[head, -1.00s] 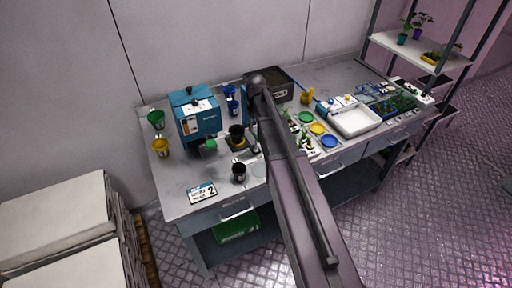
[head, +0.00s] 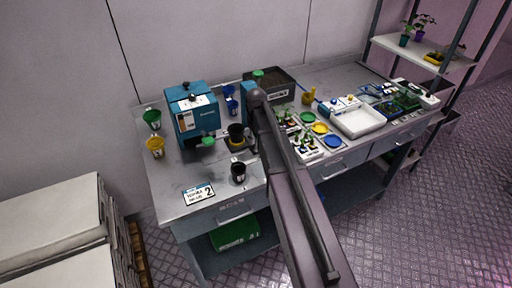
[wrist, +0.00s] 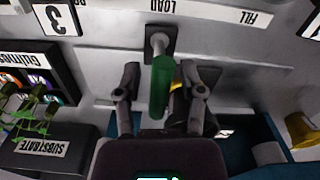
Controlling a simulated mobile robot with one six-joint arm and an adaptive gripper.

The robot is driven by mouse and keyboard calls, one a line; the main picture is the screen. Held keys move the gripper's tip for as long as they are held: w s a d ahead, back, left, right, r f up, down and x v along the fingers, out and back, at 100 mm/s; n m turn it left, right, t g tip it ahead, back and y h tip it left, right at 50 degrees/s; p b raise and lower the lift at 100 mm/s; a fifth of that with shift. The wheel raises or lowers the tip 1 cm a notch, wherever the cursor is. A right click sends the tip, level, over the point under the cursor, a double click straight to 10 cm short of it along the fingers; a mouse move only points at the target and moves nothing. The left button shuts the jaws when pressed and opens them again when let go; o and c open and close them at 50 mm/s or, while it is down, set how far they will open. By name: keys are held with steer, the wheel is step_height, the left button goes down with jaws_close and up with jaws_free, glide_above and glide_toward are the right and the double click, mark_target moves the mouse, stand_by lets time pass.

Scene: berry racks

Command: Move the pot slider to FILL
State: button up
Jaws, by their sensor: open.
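In the wrist view a green slider handle (wrist: 161,88) stands on a grey stem from a dark square base, beside the LOAD label (wrist: 166,5). The FILL label (wrist: 248,18) is on the same pale panel, to the right. My gripper (wrist: 166,84) is open, with one finger on each side of the green handle. Gaps show beside the handle, so the fingers do not appear closed on it. In the head view my own arm hides the gripper. A black pot (head: 236,131) stands just left of the arm, by a yellow piece.
A dark substrate bin (head: 283,88) stands behind the arm, and a blue machine (head: 193,112) to its left. Another black pot (head: 238,173) stands near the bench front. A white tray (head: 360,122) lies right.

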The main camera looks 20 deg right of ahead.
steer(key=shift+f+b, duration=0.9)
steer(key=shift+f, duration=0.3)
jaws_close()
